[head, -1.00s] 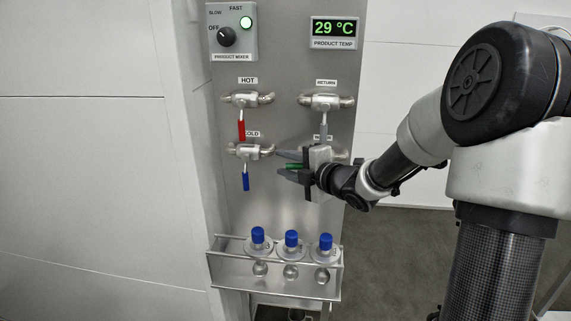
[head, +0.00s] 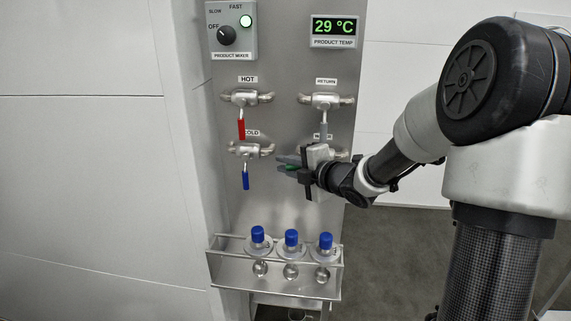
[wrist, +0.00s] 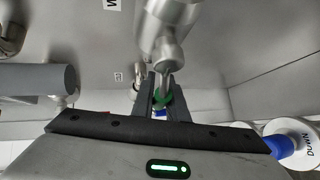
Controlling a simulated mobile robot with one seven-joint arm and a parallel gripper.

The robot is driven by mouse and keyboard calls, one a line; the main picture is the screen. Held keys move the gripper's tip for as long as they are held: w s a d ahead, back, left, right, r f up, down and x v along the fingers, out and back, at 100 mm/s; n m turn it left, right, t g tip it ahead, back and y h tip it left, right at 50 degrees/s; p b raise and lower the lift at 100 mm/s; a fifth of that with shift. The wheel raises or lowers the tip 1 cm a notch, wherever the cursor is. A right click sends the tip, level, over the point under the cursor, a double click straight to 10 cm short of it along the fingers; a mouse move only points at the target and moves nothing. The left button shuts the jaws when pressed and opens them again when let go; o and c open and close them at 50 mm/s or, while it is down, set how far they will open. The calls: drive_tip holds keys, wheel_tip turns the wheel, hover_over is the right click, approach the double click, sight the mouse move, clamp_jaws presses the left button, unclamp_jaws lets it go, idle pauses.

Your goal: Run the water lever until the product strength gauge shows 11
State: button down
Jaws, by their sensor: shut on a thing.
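The green-handled lever (head: 290,168) sits below the lower right valve on the steel panel, mostly hidden by my gripper. Its label is mostly covered; a white label starting with "W" shows at the top of the wrist view. My gripper (head: 283,164) is shut on the green lever. In the wrist view, the green handle (wrist: 162,97) is between the two fingers of my gripper (wrist: 161,103), under the metal valve body (wrist: 165,40). No product strength gauge is in view.
A red HOT lever (head: 241,129) and blue COLD lever (head: 246,180) hang at left. A grey RETURN lever (head: 323,130) is just above my gripper. Three blue-capped bottles stand in a steel rack (head: 275,283) below. The product temp display (head: 334,27) reads 29 °C.

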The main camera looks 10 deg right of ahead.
drive_tip(key=s+d+f+n+g+h, duration=0.1)
drive_tip(key=d+f+n+g+h, duration=0.2)
drive_tip(key=f+h, duration=0.2)
drive_tip(key=shift+d+f+n+g+p, duration=0.2)
drive_tip(key=shift+n+g+p, duration=0.1)
drive_tip(key=shift+n+p, duration=0.1)
idle(0.5)
drive_tip(key=c, duration=1.7)
unclamp_jaws()
drive_tip(key=shift+c, duration=0.2)
drive_tip(key=p+v, duration=0.7)
drive_tip(key=v, duration=1)
drive_tip(key=shift+s, duration=0.25)
